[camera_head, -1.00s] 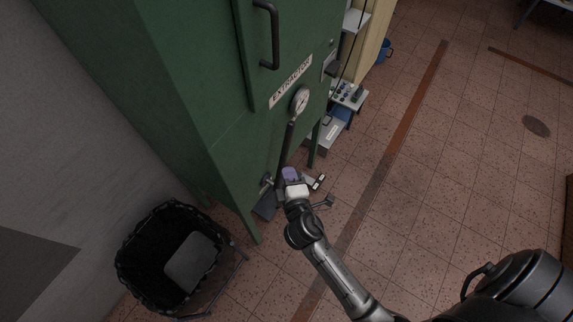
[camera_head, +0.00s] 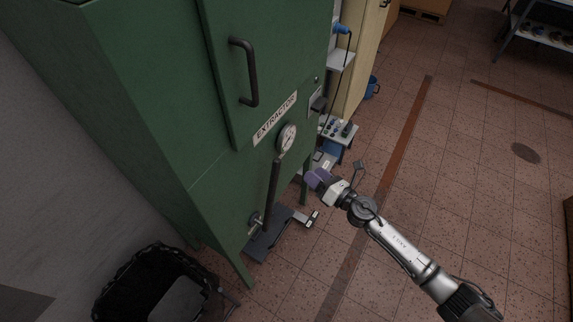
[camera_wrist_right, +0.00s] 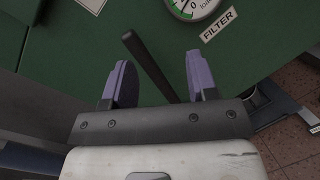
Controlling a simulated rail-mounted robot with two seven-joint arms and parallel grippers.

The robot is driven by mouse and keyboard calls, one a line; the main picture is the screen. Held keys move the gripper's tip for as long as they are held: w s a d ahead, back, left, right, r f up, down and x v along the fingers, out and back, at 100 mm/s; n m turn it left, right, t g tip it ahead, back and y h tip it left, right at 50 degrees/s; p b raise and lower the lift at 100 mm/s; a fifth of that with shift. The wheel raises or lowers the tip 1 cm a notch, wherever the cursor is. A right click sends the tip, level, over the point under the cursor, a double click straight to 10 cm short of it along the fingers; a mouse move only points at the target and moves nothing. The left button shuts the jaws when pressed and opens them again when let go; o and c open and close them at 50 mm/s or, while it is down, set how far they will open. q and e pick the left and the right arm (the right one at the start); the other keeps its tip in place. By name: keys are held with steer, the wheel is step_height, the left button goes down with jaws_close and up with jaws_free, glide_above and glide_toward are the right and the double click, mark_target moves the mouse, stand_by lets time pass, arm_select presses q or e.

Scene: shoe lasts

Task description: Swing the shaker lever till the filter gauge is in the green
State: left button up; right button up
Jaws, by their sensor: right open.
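The shaker lever (camera_head: 272,194) is a dark bar standing nearly upright on the front of the green extractor cabinet, on a pivot low down. The round filter gauge (camera_head: 287,138) is just above its top end. In the right wrist view the gauge (camera_wrist_right: 192,8) is cut off by the top edge; a green band shows, but I cannot read the needle. My right gripper (camera_head: 315,179), with purple fingers, is open and empty, apart from the lever and to its right. In the wrist view the lever (camera_wrist_right: 150,66) appears behind the gap between the fingers. My left gripper is out of view.
The green cabinet (camera_head: 150,110) has a door handle (camera_head: 246,72). A black basket (camera_head: 125,275) stands at the lower left. A small table with a control box (camera_head: 338,128) is behind the cabinet's right side.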

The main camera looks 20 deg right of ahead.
steer(key=w+a+n+g+y, duration=0.2)
steer(key=w+a+n, duration=0.4)
steer(key=w+a, duration=0.3)
steer(key=shift+w+a+f+y, duration=0.3)
steer(key=shift+w+a+y, duration=0.1)
steer(key=shift+a+y, duration=0.4)
steer(key=shift+c, duration=0.3)
jaws_close()
